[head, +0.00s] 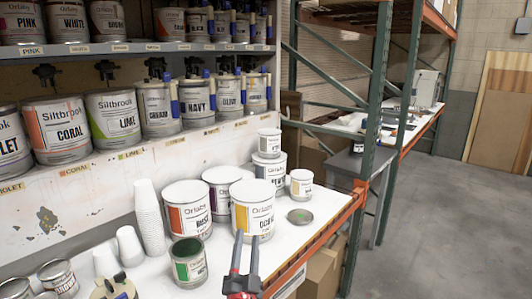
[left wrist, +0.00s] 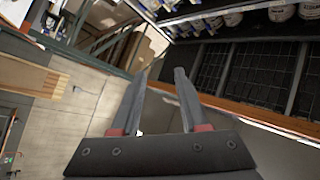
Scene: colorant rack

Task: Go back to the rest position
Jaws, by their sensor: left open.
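My left gripper (head: 245,250) is in the lower middle of the head view, in front of the ochre-labelled can (head: 253,205) on the white bench. Its two dark fingers are apart with nothing between them. In the left wrist view the fingers (left wrist: 160,85) are also spread and empty, with the floor, a wall and shelving behind them. Whether the fingers touch the can cannot be told. My right gripper is not in view.
An open green can (head: 188,262) stands just left of the gripper. More cans, stacked white cups (head: 149,215) and a lid (head: 300,216) are on the white bench (head: 335,207). Shelves of paint cans are above. An orange beam (head: 325,235) edges the bench; grey floor (head: 435,220) is clear at right.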

